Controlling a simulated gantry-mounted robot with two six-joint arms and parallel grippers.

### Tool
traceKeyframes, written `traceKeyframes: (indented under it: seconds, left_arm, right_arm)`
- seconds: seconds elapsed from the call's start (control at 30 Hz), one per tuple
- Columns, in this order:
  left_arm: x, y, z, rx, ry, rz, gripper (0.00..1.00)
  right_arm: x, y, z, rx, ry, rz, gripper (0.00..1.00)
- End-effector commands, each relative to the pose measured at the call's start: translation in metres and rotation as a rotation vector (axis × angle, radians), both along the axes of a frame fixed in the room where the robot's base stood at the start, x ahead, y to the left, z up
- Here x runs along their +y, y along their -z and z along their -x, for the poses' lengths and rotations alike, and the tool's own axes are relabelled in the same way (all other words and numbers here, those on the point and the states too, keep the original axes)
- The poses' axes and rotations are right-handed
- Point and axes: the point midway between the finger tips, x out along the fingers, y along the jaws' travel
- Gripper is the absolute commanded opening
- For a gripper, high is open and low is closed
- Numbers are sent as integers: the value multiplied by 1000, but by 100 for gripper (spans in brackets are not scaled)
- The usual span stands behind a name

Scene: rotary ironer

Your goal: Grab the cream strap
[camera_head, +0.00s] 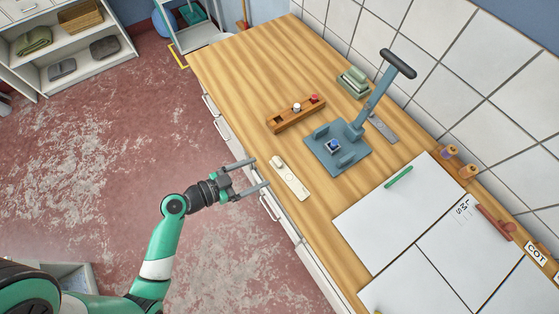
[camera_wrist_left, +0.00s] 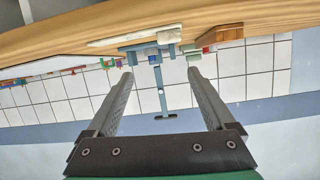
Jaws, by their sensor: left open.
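The cream strap (camera_head: 290,178) lies flat on the wooden worktop near its front edge, with a small raised piece at its far end. In the left wrist view, a long pale strip that looks like the strap (camera_wrist_left: 112,37) lies along the worktop, beyond my fingers. My left gripper (camera_head: 260,174) is open and empty at the front edge of the worktop, to the left of the strap and apart from it. Its two fingers also show wide apart in the left wrist view (camera_wrist_left: 160,73). My right gripper is in neither view.
A blue-grey press with a lever (camera_head: 338,149) stands just right of the strap. A wooden block with small knobs (camera_head: 296,114) lies behind. White sheets (camera_head: 386,215) with a green stick cover the near right. Worktop left of the block is clear.

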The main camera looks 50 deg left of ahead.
Motion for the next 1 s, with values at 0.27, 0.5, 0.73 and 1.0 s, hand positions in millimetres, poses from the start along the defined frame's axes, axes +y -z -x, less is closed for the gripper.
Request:
traceKeyframes:
  seconds: [0.27, 0.5, 0.73, 1.0]
  left_arm:
    - [15, 11, 36, 74, -114, 59, 88]
    - [13, 27, 23, 72, -105, 53, 88]
    - [8, 31, -13, 73, -105, 58, 88]
    - [8, 37, -26, 74, -110, 58, 88]
  right_arm:
    - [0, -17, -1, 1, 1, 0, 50]
    - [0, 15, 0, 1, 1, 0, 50]
    - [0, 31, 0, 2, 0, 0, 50]
    - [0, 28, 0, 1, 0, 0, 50]
